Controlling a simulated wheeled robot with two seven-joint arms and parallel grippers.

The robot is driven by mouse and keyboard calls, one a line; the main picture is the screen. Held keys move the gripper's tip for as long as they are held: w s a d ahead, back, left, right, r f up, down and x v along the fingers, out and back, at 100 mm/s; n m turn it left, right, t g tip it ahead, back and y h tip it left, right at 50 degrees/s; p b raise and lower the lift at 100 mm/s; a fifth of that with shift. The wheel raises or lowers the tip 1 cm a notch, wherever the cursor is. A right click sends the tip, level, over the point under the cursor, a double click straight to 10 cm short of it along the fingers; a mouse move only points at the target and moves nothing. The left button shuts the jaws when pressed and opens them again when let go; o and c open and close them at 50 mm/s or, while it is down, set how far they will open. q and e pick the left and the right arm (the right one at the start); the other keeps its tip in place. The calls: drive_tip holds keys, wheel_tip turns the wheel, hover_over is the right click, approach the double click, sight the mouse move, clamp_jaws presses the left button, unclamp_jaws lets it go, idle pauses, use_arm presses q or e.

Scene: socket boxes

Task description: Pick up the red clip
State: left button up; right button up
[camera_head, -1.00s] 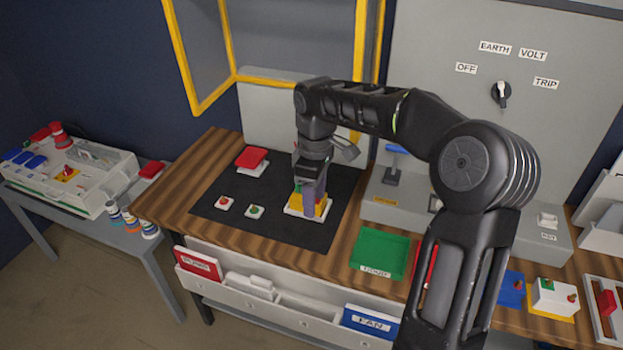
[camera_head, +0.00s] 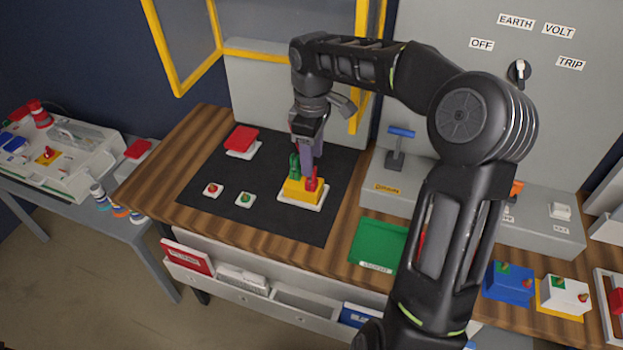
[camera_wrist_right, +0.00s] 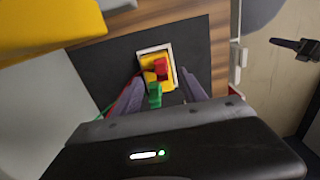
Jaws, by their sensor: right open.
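A red clip (camera_head: 311,181) stands on a yellow block (camera_head: 297,192) set in a white base on the black mat (camera_head: 258,221). A green clip (camera_head: 295,165) stands beside it on the same block. My right gripper (camera_head: 308,160) points down just above the block, close to the clips. In the right wrist view its two fingers are apart, with the red clip (camera_wrist_right: 161,68) and green clip (camera_wrist_right: 155,93) showing beyond and between them. No contact with the red clip can be made out. My left gripper is not in view.
A red-topped box (camera_head: 242,139) and two small white pieces with red (camera_head: 213,190) and green (camera_head: 245,199) tops sit on the mat. A green tray (camera_head: 377,242) is to the right. A grey panel box with a blue-handled lever (camera_head: 400,132) stands behind.

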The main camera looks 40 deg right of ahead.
sight(312, 179)
drive_tip(key=shift+f, duration=1.05)
drive_tip(key=shift+a+f+p, duration=0.1)
drive_tip(key=shift+f+p, duration=0.45)
drive_tip(key=shift+f, duration=2.05)
drive_tip(key=shift+c, duration=0.2)
clamp_jaws()
